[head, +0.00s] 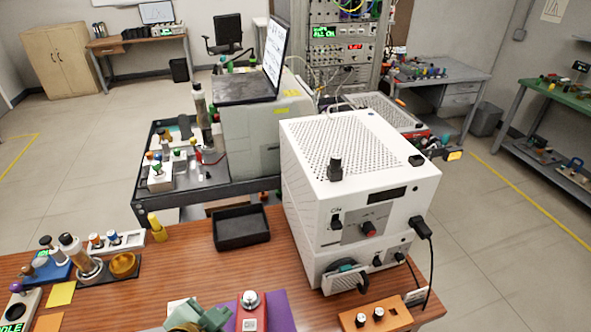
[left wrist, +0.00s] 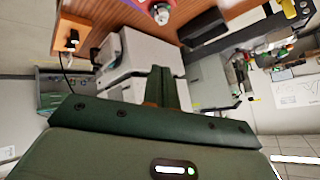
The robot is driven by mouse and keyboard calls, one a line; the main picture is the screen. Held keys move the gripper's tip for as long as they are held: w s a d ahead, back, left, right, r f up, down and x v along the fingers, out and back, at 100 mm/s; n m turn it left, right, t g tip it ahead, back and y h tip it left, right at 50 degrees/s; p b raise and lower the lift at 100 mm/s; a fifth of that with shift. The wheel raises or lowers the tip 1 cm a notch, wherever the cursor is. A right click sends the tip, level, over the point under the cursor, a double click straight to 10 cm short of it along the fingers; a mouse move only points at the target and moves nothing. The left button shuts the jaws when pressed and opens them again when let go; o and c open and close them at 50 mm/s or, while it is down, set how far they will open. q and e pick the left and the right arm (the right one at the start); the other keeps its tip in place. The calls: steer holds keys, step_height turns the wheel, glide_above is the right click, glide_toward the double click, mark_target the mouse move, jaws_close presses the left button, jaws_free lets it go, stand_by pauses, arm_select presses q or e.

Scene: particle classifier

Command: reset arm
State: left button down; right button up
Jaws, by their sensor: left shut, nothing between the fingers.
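My left gripper (head: 199,317) is dark green and shows at the bottom edge of the head view, low over the front of the wooden table. In the left wrist view its fingers (left wrist: 162,88) are together, with nothing between them. A red device with a round silver knob (head: 250,305) stands just right of the gripper on a purple mat (head: 280,312). My right gripper is not in view.
A large white perforated instrument (head: 300,190) stands on the table at centre right, with a black cable. A black tray (head: 241,227) lies left of it. Vials and small racks (head: 116,241) fill the table's left. An orange block (head: 377,316) is at front right.

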arm_select(q)
steer(key=s+a+n+g+y, duration=0.1)
steer(key=s+a+y, duration=0.2)
steer(key=a, duration=0.4)
steer(key=s+a+n+g+y, duration=0.1)
steer(key=s+a+y, duration=0.3)
steer(key=a, duration=0.4)
steer(key=s+d+f+g+h+b, duration=0.2)
steer(key=f, duration=1.3)
steer(key=s+d+f+g+h+b, duration=0.1)
steer(key=s+d+f+b, duration=0.15)
steer(key=f, duration=1.15)
steer(key=s+f+n+g+h+b, duration=0.1)
steer(key=s+f+n+g+b, duration=0.1)
steer(key=s+f, duration=1.7)
steer(key=shift+s+a+f+n+g+h, duration=0.15)
steer(key=shift+s+a+n+g+h, duration=0.2)
steer(key=shift+s+n+g, duration=0.2)
